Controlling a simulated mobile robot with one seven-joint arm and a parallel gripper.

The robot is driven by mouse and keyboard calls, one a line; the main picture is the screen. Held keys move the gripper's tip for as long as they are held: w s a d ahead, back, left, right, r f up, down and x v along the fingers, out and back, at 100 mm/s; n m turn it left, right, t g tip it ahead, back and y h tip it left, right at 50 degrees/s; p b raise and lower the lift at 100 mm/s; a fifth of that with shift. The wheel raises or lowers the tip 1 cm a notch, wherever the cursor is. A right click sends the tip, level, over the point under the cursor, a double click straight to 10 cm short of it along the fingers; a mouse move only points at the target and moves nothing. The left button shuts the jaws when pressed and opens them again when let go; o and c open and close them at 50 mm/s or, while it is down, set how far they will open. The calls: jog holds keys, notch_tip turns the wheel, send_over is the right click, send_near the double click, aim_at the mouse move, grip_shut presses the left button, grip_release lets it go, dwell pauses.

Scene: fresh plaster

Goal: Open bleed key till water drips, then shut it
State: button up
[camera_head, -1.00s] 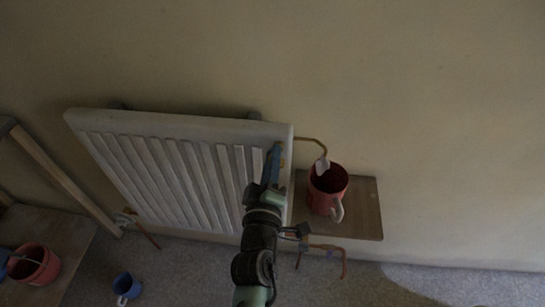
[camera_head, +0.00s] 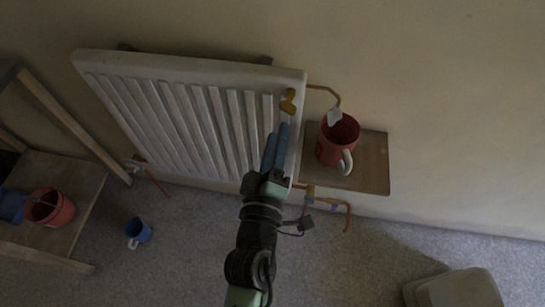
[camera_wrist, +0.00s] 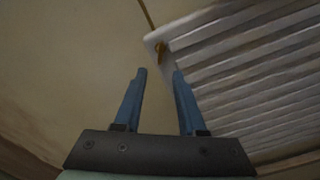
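The brass bleed key (camera_head: 288,102) sits at the top right corner of the white radiator (camera_head: 180,62). It also shows in the wrist view (camera_wrist: 160,50), beyond my fingertips. A thin brass pipe (camera_head: 325,88) runs from that corner to a white piece (camera_head: 335,117) at the mouth of a red mug (camera_head: 330,148). I see no water drops; the mug's inside is dark. My gripper (camera_head: 278,130) has two blue fingers, apart and empty in the wrist view (camera_wrist: 159,72). The fingertips are below and a little left of the key in the head view, not around it.
The mug stands on a small wooden shelf (camera_head: 372,165) right of the radiator. Copper pipework (camera_head: 325,202) is below. A blue mug (camera_head: 138,232) is on the grey floor. A wooden stand (camera_head: 75,180) holding a red pot (camera_head: 50,208) is at left. A pale object (camera_head: 455,290) lies lower right.

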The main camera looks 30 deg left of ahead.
aim_at(287, 112)
jog(key=shift+b+v, duration=0.3)
jog(key=shift+v, duration=1.9)
jog(key=shift+w, duration=0.1)
jog(key=x, duration=0.4)
jog(key=p+x, duration=0.1)
jog(key=x, duration=0.4)
jog(key=p+x, duration=0.1)
jog(key=x, duration=0.3)
jog(key=shift+w+d+f, duration=0.25)
jog(key=shift+w+d, duration=0.05)
jog(key=shift+w, duration=0.05)
grip_shut()
